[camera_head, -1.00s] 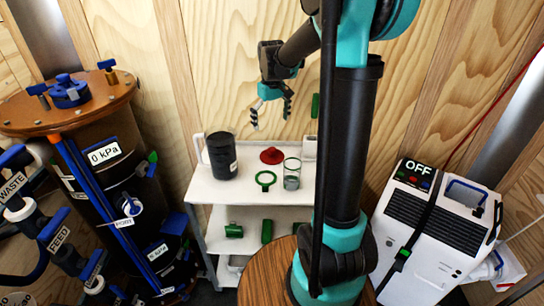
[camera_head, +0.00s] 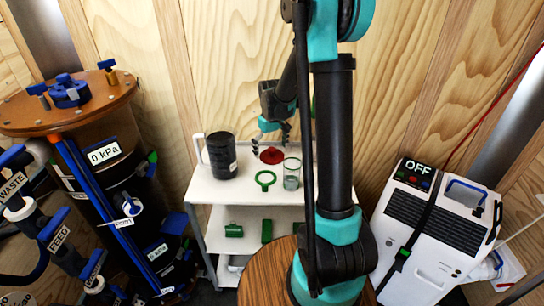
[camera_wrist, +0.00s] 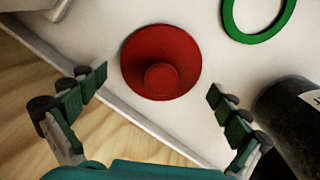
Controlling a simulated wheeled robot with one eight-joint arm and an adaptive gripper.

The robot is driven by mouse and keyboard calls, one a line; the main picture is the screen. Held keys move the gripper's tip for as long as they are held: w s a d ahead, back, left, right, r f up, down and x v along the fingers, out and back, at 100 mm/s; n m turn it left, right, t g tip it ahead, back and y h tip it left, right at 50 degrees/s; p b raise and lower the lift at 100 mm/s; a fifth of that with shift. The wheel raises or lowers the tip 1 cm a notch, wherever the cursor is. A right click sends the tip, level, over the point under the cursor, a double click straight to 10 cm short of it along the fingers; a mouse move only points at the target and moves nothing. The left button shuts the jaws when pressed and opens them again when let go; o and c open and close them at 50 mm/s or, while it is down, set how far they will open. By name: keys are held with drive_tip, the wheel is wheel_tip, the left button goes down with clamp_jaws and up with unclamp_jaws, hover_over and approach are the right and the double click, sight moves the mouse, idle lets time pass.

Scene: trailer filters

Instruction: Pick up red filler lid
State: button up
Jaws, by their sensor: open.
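The red filler lid (camera_head: 271,156) lies on the white top shelf of the cart, towards its back edge. In the wrist view the lid (camera_wrist: 161,62) is a red disc with a round knob. It sits ahead of my gripper (camera_wrist: 158,90), roughly midway between its two spread fingers. My gripper is open and empty; in the head view it (camera_head: 270,142) is just above the lid, with its fingers on either side. I cannot tell the exact height of the fingertips above the shelf.
On the top shelf (camera_head: 235,192), a black jug (camera_head: 222,156) stands left of the lid, a glass cup (camera_head: 291,174) to the right, and a green ring (camera_head: 265,180) in front. Green parts (camera_head: 234,230) lie on the lower shelf. A wooden wall stands behind.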

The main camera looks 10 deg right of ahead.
drive_tip(key=shift+c, duration=0.5)
drive_tip(key=c, duration=1.4)
drive_tip(key=shift+c, duration=0.3)
